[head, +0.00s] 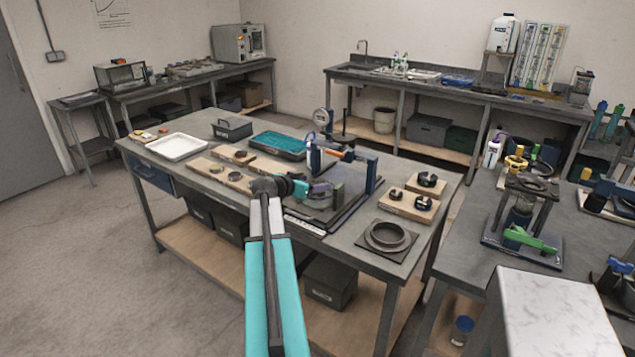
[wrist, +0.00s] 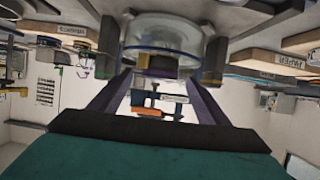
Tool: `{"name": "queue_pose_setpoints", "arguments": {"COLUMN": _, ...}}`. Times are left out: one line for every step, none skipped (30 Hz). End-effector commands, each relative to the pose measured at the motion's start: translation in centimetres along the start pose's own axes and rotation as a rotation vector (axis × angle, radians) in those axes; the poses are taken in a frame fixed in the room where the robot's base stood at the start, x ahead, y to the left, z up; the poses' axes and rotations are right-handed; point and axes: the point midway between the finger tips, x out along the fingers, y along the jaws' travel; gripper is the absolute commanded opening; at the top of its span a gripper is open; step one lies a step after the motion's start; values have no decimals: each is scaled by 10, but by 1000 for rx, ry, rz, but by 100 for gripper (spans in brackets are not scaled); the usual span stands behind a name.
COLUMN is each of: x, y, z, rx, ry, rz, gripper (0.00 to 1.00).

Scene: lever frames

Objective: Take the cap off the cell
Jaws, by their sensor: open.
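My gripper (head: 320,188) reaches over the middle table, its purple fingers pointing right towards a round cell (head: 318,201) on a dark base plate. In the wrist view, which appears upside down, the open gripper (wrist: 158,82) has one finger on each side. A clear round body, which looks like the cell (wrist: 165,38), lies ahead of the fingers between two grey-green posts. A dark and yellowish part shows between the fingertips. I cannot tell which part is the cap, nor whether the fingers touch it.
A blue frame (head: 372,173) with an orange part stands just behind and right of the cell. Wooden boards with dark rings (head: 427,180) and a grey ring on a plate (head: 387,236) lie to the right. A white tray (head: 178,146) and a teal tray (head: 278,145) lie left.

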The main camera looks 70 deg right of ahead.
Motion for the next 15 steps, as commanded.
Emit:
{"name": "queue_pose_setpoints", "arguments": {"x": 5, "y": -1, "z": -2, "rx": 0, "ry": -1, "rz": 1, "gripper": 70}}
{"name": "queue_pose_setpoints", "arguments": {"x": 7, "y": -1, "z": -1, "rx": 0, "ry": -1, "rz": 1, "gripper": 70}}
{"name": "queue_pose_setpoints", "arguments": {"x": 10, "y": -1, "z": -1, "rx": 0, "ry": 0, "rz": 0, "gripper": 70}}
{"name": "queue_pose_setpoints", "arguments": {"x": 11, "y": -1, "z": 0, "rx": 1, "ry": 0, "rz": 0, "gripper": 70}}
{"name": "queue_pose_setpoints", "arguments": {"x": 12, "y": -1, "z": 0, "rx": 1, "ry": 0, "rz": -1, "gripper": 70}}
{"name": "queue_pose_setpoints", "arguments": {"x": 12, "y": -1, "z": 0, "rx": 1, "ry": 0, "rz": -1, "gripper": 70}}
{"name": "queue_pose_setpoints", "arguments": {"x": 13, "y": 0, "z": 0, "rx": 1, "ry": 0, "rz": -1, "gripper": 70}}
{"name": "queue_pose_setpoints", "arguments": {"x": 13, "y": 0, "z": 0, "rx": 1, "ry": 0, "rz": -1, "gripper": 70}}
{"name": "queue_pose_setpoints", "arguments": {"x": 13, "y": 0, "z": 1, "rx": 1, "ry": 0, "rz": -1, "gripper": 70}}
{"name": "queue_pose_setpoints", "arguments": {"x": 12, "y": 0, "z": 1, "rx": 1, "ry": 0, "rz": -1, "gripper": 70}}
{"name": "queue_pose_setpoints", "arguments": {"x": 12, "y": 0, "z": 1, "rx": 1, "ry": 0, "rz": -1, "gripper": 70}}
{"name": "queue_pose_setpoints", "arguments": {"x": 12, "y": 0, "z": 1, "rx": 1, "ry": 0, "rz": -1, "gripper": 70}}
{"name": "queue_pose_setpoints", "arguments": {"x": 12, "y": 0, "z": 1, "rx": 1, "ry": 0, "rz": -1, "gripper": 70}}
{"name": "queue_pose_setpoints", "arguments": {"x": 12, "y": 0, "z": 1, "rx": 1, "ry": 0, "rz": -1, "gripper": 70}}
{"name": "queue_pose_setpoints", "arguments": {"x": 12, "y": 0, "z": 1, "rx": 1, "ry": 0, "rz": -1, "gripper": 70}}
